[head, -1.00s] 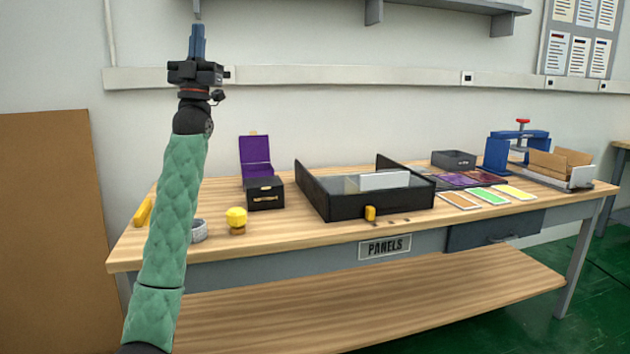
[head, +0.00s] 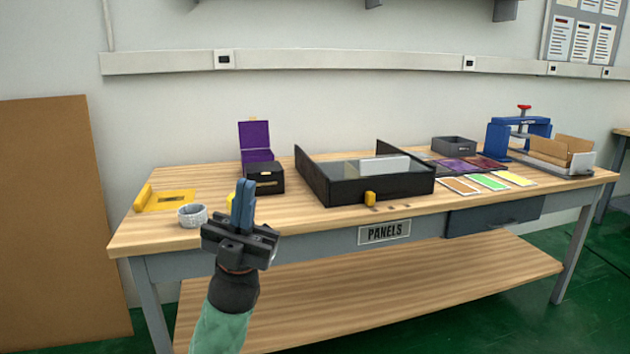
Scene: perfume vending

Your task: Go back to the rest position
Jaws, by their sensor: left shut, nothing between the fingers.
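My left gripper (head: 243,195) points up in front of the table's front edge, at the left part of the workbench. Its blue fingers are shut together with nothing between them. The green sleeve of my left arm comes up from the bottom of the head view. The gripper hides most of a small yellow object (head: 230,199) on the bench. My right gripper is not in view.
A brown board (head: 60,220) leans at the left.

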